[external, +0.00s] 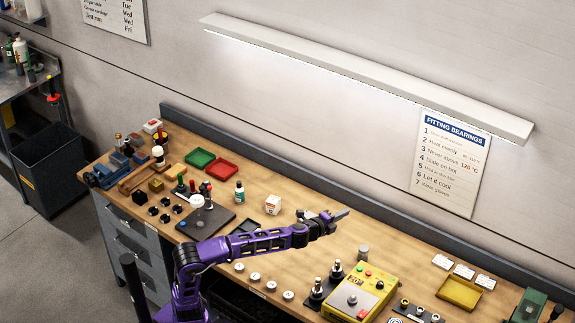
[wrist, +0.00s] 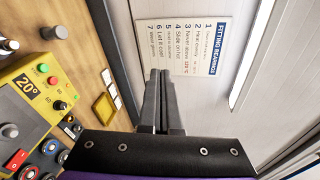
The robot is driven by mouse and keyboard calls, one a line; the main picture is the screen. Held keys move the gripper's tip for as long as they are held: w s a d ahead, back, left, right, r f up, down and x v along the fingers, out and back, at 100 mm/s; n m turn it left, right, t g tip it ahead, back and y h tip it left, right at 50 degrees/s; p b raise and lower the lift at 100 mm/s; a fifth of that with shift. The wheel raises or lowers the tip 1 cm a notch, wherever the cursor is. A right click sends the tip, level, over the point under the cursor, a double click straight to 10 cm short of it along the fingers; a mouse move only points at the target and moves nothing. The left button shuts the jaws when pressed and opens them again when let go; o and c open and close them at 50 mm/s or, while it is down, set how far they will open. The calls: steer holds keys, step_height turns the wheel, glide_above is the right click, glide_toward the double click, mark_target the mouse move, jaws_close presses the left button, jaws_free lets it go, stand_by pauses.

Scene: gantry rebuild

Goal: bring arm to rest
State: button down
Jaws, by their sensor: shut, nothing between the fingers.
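My purple arm reaches out over the workbench (external: 392,252) from its front edge. My gripper (external: 343,213) is at the arm's end, above the middle of the bench and pointing right. In the wrist view my gripper (wrist: 161,74) has its two grey fingers together, with nothing between them. It appears clear of the objects on the bench.
A yellow control box (external: 376,283) stands right of the gripper, also in the wrist view (wrist: 35,92). A lamp (external: 360,75) hangs on the wall.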

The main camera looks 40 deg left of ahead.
steer(key=s+a+f+n+g+y, duration=0.1)
steer(key=s+a+f+n+y, duration=0.2)
steer(key=s+a, duration=0.35)
steer(key=s+a+f+n+g+y, duration=0.2)
steer(key=s+a+n+y, duration=0.1)
steer(key=a, duration=0.7)
steer(key=s+a+f+n+g+y, duration=0.1)
steer(key=s+a+f+n+y, duration=0.25)
steer(key=a, duration=0.55)
steer(key=s+a+f+n+g+h, duration=0.2)
steer(key=s+a+f+n+h, duration=0.1)
steer(key=s+f+n, duration=0.2)
steer(key=s+a+f+n+g+h, duration=0.3)
steer(key=s+f+n+h, duration=0.1)
steer(key=s+f+n, duration=0.2)
steer(key=shift+a+f+n+g, duration=0.3)
steer(key=shift+f+n, duration=0.15)
steer(key=shift+f, duration=0.35)
step_height(320, 180, up, 5)
steer(key=p, duration=0.5)
step_height(320, 180, down, 13)
steer(key=b, duration=1.3)
